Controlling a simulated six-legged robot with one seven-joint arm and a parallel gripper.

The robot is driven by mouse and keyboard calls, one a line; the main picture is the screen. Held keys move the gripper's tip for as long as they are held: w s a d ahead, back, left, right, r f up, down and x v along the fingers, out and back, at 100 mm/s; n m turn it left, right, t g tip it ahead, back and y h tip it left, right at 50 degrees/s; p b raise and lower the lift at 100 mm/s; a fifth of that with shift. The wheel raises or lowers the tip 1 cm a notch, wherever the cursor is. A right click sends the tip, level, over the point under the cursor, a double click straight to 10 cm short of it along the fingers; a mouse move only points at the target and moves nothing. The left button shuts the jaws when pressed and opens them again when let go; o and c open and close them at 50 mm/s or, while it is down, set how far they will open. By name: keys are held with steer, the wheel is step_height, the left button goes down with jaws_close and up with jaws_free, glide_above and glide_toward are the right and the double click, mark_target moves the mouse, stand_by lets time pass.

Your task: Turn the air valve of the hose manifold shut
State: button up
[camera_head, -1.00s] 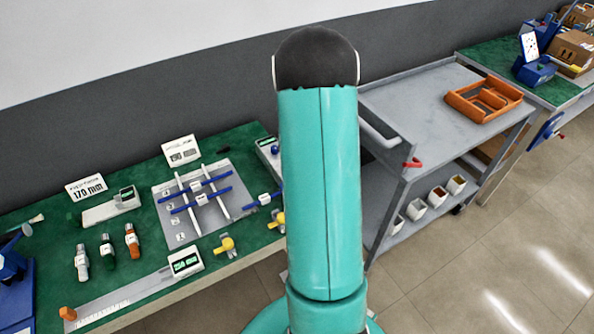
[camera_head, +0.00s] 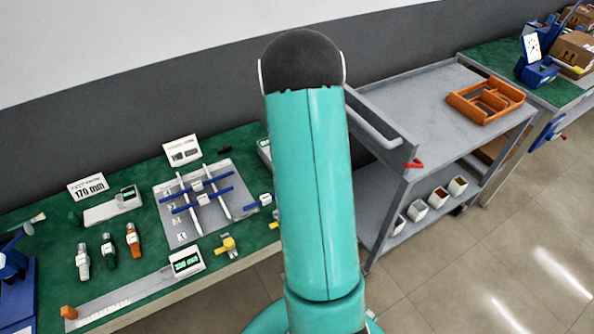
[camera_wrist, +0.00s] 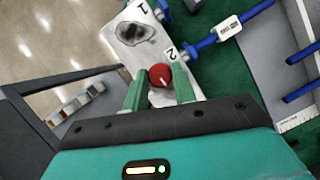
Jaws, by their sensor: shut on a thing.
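In the wrist view, the hose manifold (camera_wrist: 128,57) is a pale block with a dark patch and the numerals 1 and 2 on its face. A round red valve knob (camera_wrist: 160,73) with a small white mark sits at its near end. My gripper (camera_wrist: 160,87) has its two green fingers on either side of the red knob, shut on it. A blue hose fitting (camera_wrist: 203,44) with a white tag joins the block beside the 2, and another blue fitting (camera_wrist: 165,10) is beside the 1. In the head view, my arm hides the gripper and the knob.
The green-topped bench (camera_head: 145,208) carries a grey board (camera_head: 178,226) with blue and white bars, a yellow valve (camera_head: 228,245) and a long ruler. A grey cart (camera_head: 415,95) with an orange tray (camera_head: 484,102) stands right of my arm. Open floor lies in front.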

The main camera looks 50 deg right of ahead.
steer(key=o, duration=1)
steer(key=shift+r, duration=0.1)
steer(key=v, duration=1.3)
steer(key=shift+d+r, duration=0.15)
steer(key=shift+r, duration=0.15)
